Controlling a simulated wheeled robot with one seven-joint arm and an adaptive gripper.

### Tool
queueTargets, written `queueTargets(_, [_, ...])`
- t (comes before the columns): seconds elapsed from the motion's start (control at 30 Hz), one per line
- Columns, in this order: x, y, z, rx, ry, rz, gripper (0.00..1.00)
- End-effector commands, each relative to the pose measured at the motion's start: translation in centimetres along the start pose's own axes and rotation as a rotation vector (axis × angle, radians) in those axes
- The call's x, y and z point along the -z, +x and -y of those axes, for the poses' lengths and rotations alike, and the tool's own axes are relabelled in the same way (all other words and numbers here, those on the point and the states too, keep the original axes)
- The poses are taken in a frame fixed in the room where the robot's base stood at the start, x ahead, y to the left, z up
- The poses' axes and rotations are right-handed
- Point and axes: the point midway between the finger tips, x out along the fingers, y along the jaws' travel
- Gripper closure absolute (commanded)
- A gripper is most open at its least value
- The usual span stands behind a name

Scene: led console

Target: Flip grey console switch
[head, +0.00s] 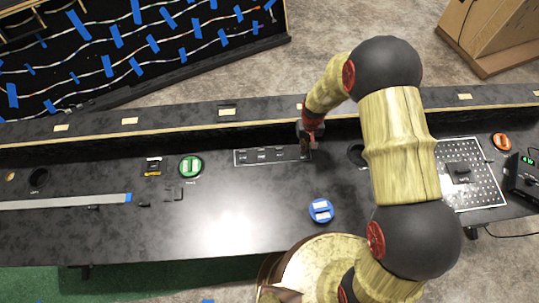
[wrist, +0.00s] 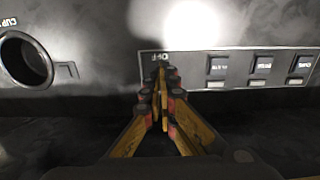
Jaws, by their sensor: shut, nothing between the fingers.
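A narrow dark console panel with a light grey border (head: 240,156) lies on the black bench top, left of my gripper (head: 307,148). In the wrist view the panel's border (wrist: 195,51) runs to the right, with a row of small dark switches (wrist: 262,64) above pale labels. My gripper (wrist: 160,78) is shut and empty. Its fingertips are at the panel's left end in this view, just below an upside-down "OFF" label (wrist: 160,57). Any switch under the fingertips is hidden, and I cannot tell whether they touch the panel.
A round hole marked "CUP" (wrist: 25,60) is left in the wrist view. A green round button (head: 190,166) and a blue one (head: 320,210) sit on the bench. A perforated plate (head: 480,180) is at right. A raised black ledge (head: 160,125) runs behind the panel.

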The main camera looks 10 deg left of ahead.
Motion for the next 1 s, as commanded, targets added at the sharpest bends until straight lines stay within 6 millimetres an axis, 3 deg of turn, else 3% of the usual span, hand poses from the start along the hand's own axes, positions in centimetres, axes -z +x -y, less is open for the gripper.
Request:
queueTargets(0.07, [0.0,0.2,0.0,0.0,0.0,-0.001,1.0])
queueTargets(0.8, [-0.6,-5.8,0.0,0.0,0.0,-0.001,1.0])
queueTargets(1.0, [-0.7,-6.6,0.0,0.0,0.0,-0.001,1.0])
